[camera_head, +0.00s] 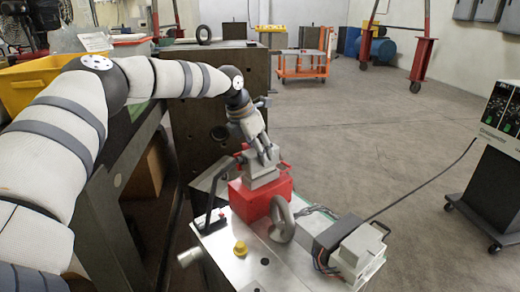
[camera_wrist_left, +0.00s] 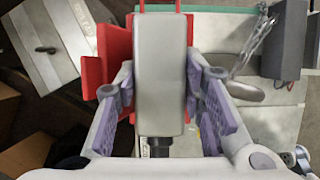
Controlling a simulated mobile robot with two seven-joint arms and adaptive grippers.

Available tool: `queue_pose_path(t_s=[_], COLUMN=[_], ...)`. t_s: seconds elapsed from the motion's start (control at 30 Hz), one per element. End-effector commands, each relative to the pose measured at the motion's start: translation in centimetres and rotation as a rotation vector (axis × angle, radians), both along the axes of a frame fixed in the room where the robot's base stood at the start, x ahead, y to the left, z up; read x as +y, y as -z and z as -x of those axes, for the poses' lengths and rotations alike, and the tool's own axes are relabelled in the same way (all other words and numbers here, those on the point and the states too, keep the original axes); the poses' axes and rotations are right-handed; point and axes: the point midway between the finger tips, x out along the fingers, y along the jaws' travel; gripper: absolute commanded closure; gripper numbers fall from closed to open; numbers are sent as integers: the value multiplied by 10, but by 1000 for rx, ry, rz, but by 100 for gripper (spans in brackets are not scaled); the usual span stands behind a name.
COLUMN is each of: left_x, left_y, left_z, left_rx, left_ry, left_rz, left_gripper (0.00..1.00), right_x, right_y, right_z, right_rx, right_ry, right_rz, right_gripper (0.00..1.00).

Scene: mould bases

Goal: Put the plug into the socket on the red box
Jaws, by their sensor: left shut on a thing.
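The red box (camera_head: 256,203) stands on a metal mould base (camera_head: 240,268) in the head view. The plug (camera_head: 262,171), a grey block, is directly above the box's top. My left gripper (camera_head: 264,154) is shut on the plug from above. In the left wrist view the plug (camera_wrist_left: 160,75) lies between the two purple-padded fingers of my left gripper (camera_wrist_left: 160,100), with part of the red box (camera_wrist_left: 116,58) behind it. The plug hides the socket. I cannot tell whether the plug is seated or just above. My right gripper is not in view.
A controller cart (camera_head: 493,180) stands at right. The floor between is clear.

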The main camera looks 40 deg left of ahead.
Motion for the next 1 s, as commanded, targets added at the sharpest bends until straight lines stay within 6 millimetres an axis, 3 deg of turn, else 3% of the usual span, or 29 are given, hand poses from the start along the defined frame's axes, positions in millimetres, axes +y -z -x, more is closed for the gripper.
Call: queue_pose_path(t_s=[1.0], left_x=[-1], left_y=[13], left_z=[-1], left_rx=[-3], left_ry=[1], left_rz=[0], left_gripper=[100], right_x=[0], right_y=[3], right_z=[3], right_rx=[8], right_ry=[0], right_rz=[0], right_gripper=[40])
